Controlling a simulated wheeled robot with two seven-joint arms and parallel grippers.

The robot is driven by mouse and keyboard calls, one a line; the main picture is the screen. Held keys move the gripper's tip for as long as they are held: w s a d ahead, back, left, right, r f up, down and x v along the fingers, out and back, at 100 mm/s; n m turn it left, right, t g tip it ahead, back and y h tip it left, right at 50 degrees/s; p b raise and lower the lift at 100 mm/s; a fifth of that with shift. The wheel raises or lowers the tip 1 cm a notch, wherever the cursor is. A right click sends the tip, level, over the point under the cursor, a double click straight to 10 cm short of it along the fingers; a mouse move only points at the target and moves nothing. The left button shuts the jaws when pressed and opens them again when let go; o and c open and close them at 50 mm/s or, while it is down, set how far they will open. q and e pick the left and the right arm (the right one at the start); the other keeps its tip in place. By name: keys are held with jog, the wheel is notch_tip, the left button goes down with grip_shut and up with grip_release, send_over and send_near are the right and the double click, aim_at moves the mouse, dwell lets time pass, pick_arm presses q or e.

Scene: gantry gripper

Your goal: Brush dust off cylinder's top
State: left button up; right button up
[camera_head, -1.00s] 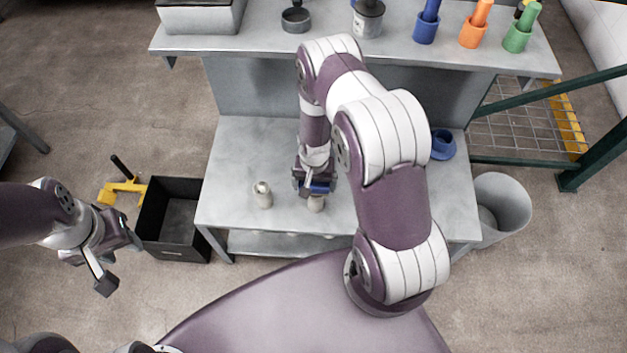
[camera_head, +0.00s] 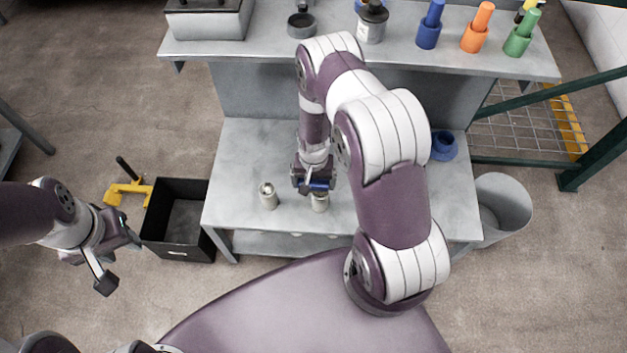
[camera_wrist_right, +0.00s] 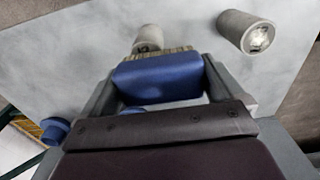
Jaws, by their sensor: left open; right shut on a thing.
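Two pale grey cylinders stand on the grey lower table (camera_head: 400,205). The left cylinder (camera_head: 268,196) stands free, with a whitish patch on its top in the right wrist view (camera_wrist_right: 258,38). The other cylinder (camera_head: 319,204) is just below my right gripper (camera_head: 317,184). My right gripper is shut on a blue brush (camera_wrist_right: 158,80). The brush's tan bristles overlap the near cylinder (camera_wrist_right: 148,38) in the right wrist view and partly hide its top; contact is not clear. My left gripper (camera_head: 119,263) is open and empty over the floor at the left.
A blue ring-shaped holder (camera_head: 443,145) stands at the table's right. The raised shelf (camera_head: 270,48) behind carries coloured cups and containers. A black bin (camera_head: 178,253) and a grey bucket (camera_head: 503,207) flank the table.

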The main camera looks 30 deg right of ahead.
jog(key=shift+r+p, duration=1.7)
jog(key=shift+r, duration=0.85)
jog(key=shift+f, duration=0.1)
